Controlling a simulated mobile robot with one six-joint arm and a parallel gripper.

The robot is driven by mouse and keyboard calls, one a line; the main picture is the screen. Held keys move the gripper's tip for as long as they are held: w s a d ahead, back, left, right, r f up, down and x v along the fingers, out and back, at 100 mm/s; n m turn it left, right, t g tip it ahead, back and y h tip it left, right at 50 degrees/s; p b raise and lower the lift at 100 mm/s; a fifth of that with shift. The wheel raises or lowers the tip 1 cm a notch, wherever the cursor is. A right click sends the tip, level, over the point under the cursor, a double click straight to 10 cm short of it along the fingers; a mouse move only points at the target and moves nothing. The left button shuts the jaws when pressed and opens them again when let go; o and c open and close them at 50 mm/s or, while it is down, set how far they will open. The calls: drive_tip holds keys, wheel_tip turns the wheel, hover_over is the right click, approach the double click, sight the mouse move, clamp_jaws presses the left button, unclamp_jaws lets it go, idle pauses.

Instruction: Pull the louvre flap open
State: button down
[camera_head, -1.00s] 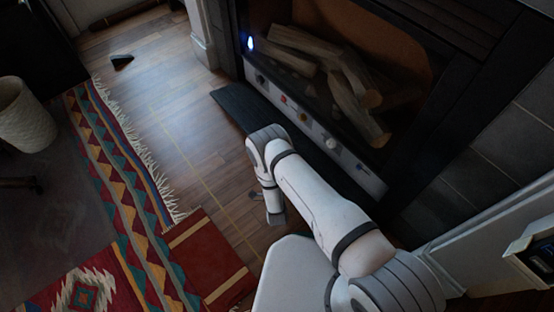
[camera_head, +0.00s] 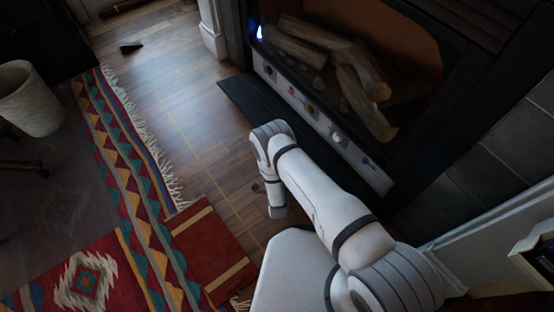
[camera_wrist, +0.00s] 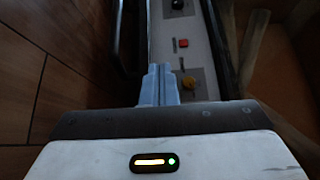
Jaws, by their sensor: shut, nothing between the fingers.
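A dark flat panel (camera_head: 250,103), which looks like the louvre flap, juts out low over the floor at the foot of the fireplace. Above it, the pale control strip (camera_head: 325,127) with its knobs is exposed. In the wrist view a dark bar or edge (camera_wrist: 126,40) runs along the left of this strip; I cannot tell exactly which part of the flap it is. My gripper (camera_wrist: 160,85) shows there with its blue-grey fingers together and empty, near the strip's lower end. In the head view my arm hides the fingers and part of the flap.
The fireplace holds logs (camera_head: 345,70) behind its dark frame. The wood floor (camera_head: 185,110) left of the flap is mostly clear. A patterned rug (camera_head: 125,190) and a white basket (camera_head: 30,100) lie further left. A white ledge (camera_head: 490,240) stands at right.

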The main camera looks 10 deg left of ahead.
wheel_tip(320, 180, up, 9)
drive_tip(key=p, duration=0.4)
drive_tip(key=c, duration=2)
unclamp_jaws()
drive_tip(key=shift+a, duration=0.15)
drive_tip(key=shift+c, duration=0.2)
drive_tip(key=o, duration=0.5)
drive_tip(key=s+a+f+m+h+b, duration=0.1)
drive_tip(key=f, duration=0.2)
drive_tip(key=s+a+f+m+g+h+b, duration=0.1)
drive_tip(key=a+f, duration=0.1)
drive_tip(key=f, duration=0.2)
drive_tip(key=s+a+f+m+g, duration=0.1)
drive_tip(key=s+a+f+m, duration=0.1)
drive_tip(key=f, duration=0.2)
drive_tip(key=shift+f+h+b, duration=0.25)
drive_tip(key=shift+h+b, duration=0.15)
drive_tip(key=shift+o, duration=0.2)
drive_tip(key=b+x, duration=0.3)
drive_tip(key=x, duration=0.4)
drive_tip(key=shift+w, duration=0.25)
drive_tip(key=shift+c, duration=0.3)
clamp_jaws()
